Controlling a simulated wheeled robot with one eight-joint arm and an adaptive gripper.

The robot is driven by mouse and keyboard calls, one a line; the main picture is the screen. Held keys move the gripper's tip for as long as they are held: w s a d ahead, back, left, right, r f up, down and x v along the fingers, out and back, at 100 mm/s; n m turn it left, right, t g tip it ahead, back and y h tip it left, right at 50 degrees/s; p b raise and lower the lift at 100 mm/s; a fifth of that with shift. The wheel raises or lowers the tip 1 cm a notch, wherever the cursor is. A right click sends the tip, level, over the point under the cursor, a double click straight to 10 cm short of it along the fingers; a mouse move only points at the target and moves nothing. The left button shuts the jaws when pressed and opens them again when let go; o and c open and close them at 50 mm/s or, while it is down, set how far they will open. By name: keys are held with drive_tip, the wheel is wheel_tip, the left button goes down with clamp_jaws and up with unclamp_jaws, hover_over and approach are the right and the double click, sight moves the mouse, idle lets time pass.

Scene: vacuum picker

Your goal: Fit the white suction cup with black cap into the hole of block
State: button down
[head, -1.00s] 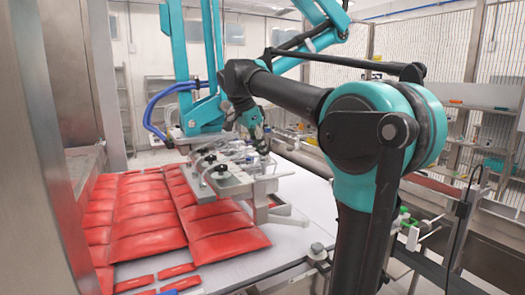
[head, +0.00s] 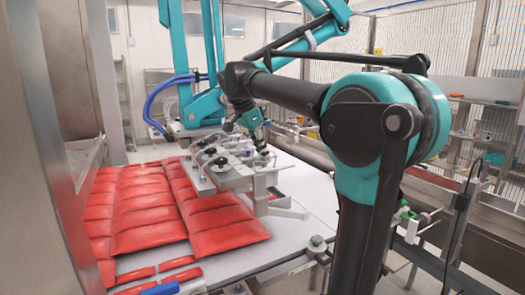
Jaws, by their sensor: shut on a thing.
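My gripper (head: 261,147) is at the end of my teal and black arm, over the right back part of the picker head (head: 235,178). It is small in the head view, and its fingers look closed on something. The white suction cup with black cap cannot be made out separately there. The picker head is a pale metal plate carrying several blocks with black knobs (head: 220,161). I cannot tell which block has the open hole, nor whether the held piece touches one.
Rows of red pouches (head: 205,222) lie on a white conveyor (head: 300,190) left of and below the picker head. A teal picker linkage (head: 205,105) with blue hoses (head: 155,108) stands behind. A steel post (head: 35,150) is at the left. The conveyor's right part is clear.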

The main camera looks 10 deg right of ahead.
drive_tip(key=shift+f, duration=0.2)
drive_tip(key=shift+f, duration=0.3)
drive_tip(key=shift+f, duration=0.85)
drive_tip(key=c, duration=1.5)
unclamp_jaws()
drive_tip(key=shift+o, duration=0.2)
